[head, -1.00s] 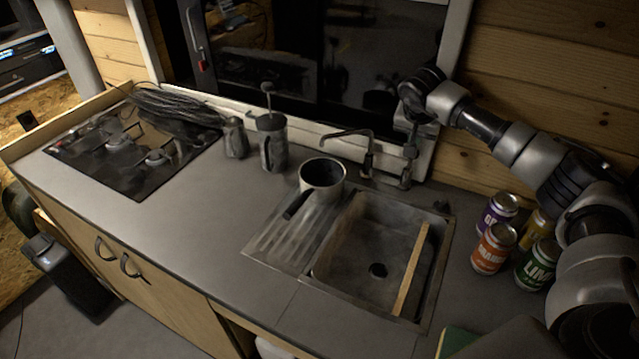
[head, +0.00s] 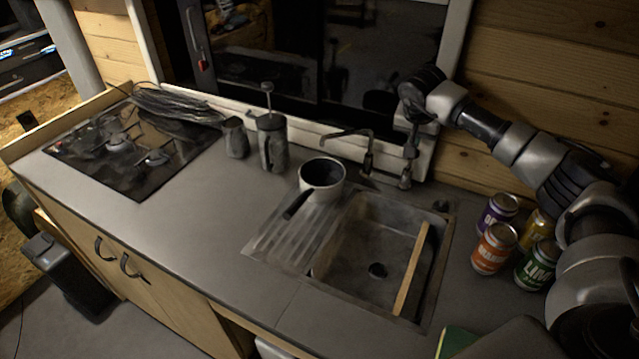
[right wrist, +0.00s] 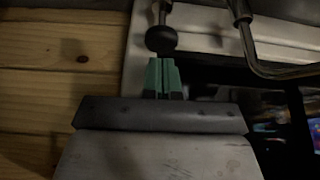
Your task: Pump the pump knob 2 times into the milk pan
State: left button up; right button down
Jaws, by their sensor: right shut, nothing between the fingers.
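The milk pan (head: 322,174) is a pale pot with a dark inside and dark handle. It stands upright on the ridged drainboard left of the sink basin. The bent tap (head: 366,152) rises behind it, its spout reaching left towards the pan. I cannot tell whether the spout end is directly over the pan. The pump knob (right wrist: 161,40) is dark and round, on a thin rod. My right gripper (right wrist: 163,77) is shut and empty, its green fingertips right at the knob. Contact is unclear. The left gripper is not in view.
The sink basin (head: 350,250) has a wooden strip (head: 411,268) along its right side. Several cans, including an orange one (head: 494,248), stand right of it. A French press (head: 272,142) stands behind left, near the hob (head: 120,150). The counter's middle is clear.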

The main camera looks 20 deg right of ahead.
jog(key=shift+f, duration=0.15)
jog(key=shift+f+b, duration=1.3)
jog(key=shift+f, duration=1.15)
jog(key=shift+r, duration=0.1)
jog(key=shift+r+p, duration=2.1)
jog(key=shift+r, duration=0.45)
jog(key=shift+f, duration=0.2)
